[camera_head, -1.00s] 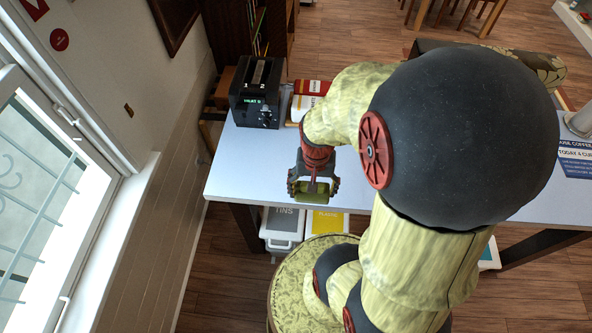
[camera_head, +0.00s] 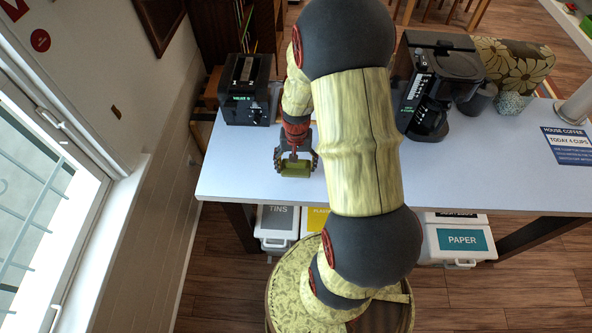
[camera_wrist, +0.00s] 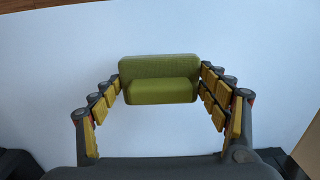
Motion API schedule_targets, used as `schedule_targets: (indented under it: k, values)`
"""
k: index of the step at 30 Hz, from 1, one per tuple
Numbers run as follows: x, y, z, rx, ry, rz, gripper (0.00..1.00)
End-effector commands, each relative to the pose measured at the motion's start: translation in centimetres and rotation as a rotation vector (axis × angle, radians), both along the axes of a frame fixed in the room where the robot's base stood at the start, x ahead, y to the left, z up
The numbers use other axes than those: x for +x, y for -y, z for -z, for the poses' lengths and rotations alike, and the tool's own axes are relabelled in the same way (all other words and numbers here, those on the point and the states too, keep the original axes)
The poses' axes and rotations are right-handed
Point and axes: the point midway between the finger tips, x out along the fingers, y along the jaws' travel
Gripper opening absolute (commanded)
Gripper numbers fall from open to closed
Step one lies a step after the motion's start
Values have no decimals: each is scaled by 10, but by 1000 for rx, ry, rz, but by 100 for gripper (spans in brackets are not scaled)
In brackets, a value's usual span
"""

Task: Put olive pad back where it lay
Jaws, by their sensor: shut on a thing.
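The olive pad (camera_wrist: 160,80) is a rounded green block, seen between my gripper's fingers in the wrist view. In the head view the olive pad (camera_head: 296,168) shows at the end of my gripper (camera_head: 296,158), over the front left part of the white table (camera_head: 245,180). My gripper is shut on the pad, with the yellow-padded fingers on its left and right ends. In the wrist view, the white surface fills the space behind the pad. I cannot tell whether the pad touches the table.
A black toaster-like appliance (camera_head: 246,90) stands at the table's back left. A black coffee maker (camera_head: 430,85), dark cup (camera_head: 478,98) and patterned cup (camera_head: 509,102) stand right of my arm. A blue sign (camera_head: 568,146) lies farther right. The table's front left is clear. Bins (camera_head: 458,240) stand below.

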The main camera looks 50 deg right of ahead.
Motion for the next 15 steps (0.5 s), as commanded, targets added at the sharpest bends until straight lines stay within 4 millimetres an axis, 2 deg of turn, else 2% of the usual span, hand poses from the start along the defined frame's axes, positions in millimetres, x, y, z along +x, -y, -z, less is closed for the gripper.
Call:
schedule_targets:
  k: [3,6,15]
  values:
    - [-1,-1,20,2,-3,0,51]
    - [-1,-1,29,2,-1,0,51]
    - [0,0,31,1,1,0,51]
